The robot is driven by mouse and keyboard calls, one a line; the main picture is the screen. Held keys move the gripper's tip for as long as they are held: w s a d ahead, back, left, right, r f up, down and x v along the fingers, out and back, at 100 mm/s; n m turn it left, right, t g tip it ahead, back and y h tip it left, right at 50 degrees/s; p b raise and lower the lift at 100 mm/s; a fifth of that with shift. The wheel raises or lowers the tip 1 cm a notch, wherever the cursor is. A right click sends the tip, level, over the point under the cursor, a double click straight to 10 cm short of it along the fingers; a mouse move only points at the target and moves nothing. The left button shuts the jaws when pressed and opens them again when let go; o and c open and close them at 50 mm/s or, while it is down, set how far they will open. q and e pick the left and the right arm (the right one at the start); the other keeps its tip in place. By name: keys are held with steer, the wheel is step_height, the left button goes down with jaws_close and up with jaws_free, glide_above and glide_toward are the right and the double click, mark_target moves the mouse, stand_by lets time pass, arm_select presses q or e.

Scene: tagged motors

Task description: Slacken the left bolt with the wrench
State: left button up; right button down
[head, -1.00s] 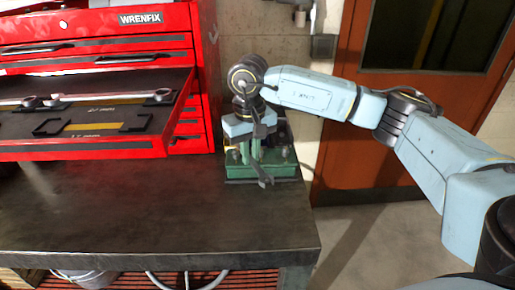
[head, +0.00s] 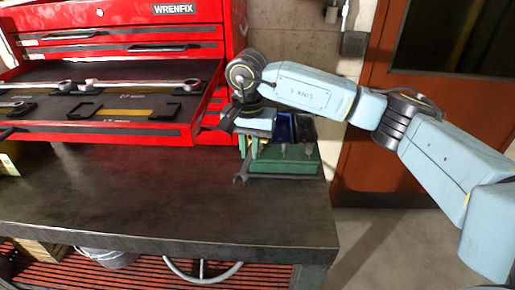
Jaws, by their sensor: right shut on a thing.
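My right gripper (head: 238,122) is just left of and above the green fixture, shut on a grey wrench (head: 241,177). The wrench hangs down with its open jaw low, beside the left front corner of the green base (head: 292,168). I cannot tell whether it touches the base or the bench. Upright bolts stand on the base; one on the right (head: 308,150) and one near the middle (head: 283,150) show. The left end of the base is partly hidden by my gripper and the wrench. My left gripper is not in view.
A red tool chest (head: 150,140) stands behind on the left, its open drawer (head: 130,106) holding wrenches (head: 140,84). Dark blue parts (head: 284,126) stand behind the base. The dark bench top (head: 150,195) is clear in front. A yellow object (head: 8,165) is at the left edge.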

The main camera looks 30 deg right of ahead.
mark_target(250, 154)
steer(key=shift+f, duration=0.25)
stand_by(0.4)
steer(key=shift+f+b, duration=0.7)
steer(key=shift+b, duration=0.05)
steer(key=shift+f, duration=0.15)
steer(key=shift+f+b, duration=0.5)
steer(key=shift+b, duration=0.05)
steer(key=shift+f, duration=0.1)
steer(key=shift+d, duration=0.1)
stand_by(0.4)
steer(key=shift+s+d+n+b, duration=0.45)
steer(key=shift+s+d+n, duration=0.15)
steer(key=shift+n, duration=0.4)
